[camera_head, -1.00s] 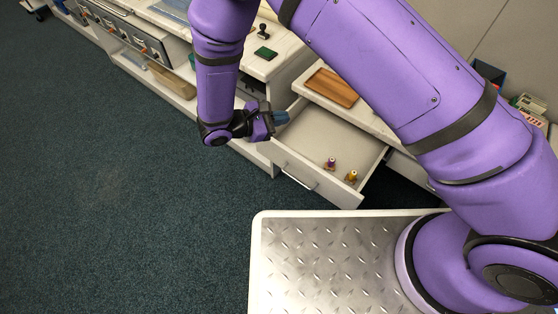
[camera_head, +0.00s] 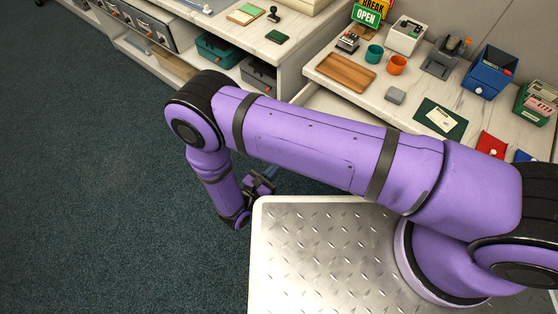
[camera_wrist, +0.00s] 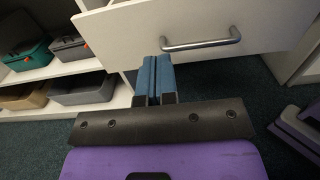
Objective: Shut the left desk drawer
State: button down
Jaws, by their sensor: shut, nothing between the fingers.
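The left desk drawer shows in the wrist view as a white front (camera_wrist: 265,22) with a curved metal handle (camera_wrist: 201,44). My gripper (camera_wrist: 157,60) is shut and empty, its blue fingertips close to the lower part of the front, left of the handle. I cannot tell whether they touch it. In the head view my gripper (camera_head: 269,178) hangs low at the left, above the floor beside my base.
The desk top (camera_head: 322,96) carries a wooden tray (camera_head: 346,73), an orange cup (camera_head: 397,65), a teal cup (camera_head: 374,53) and a blue box (camera_head: 489,72). Shelves with a teal case (camera_head: 217,50) and a grey case (camera_head: 258,73) stand to the left. Dark carpet (camera_head: 90,170) at the left is clear.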

jog(key=x, duration=1.2)
jog(key=shift+w+d, duration=0.2)
jog(key=shift+d, duration=0.05)
jog(key=shift+w+d, duration=0.1)
jog(key=x, duration=2.7)
jog(key=shift+r, duration=0.15)
jog(key=shift+w+r, duration=0.1)
jog(key=v, duration=1.4)
jog(key=shift+s+a+f, duration=0.2)
jog(key=shift+s, duration=0.15)
jog(key=shift+r, duration=0.1)
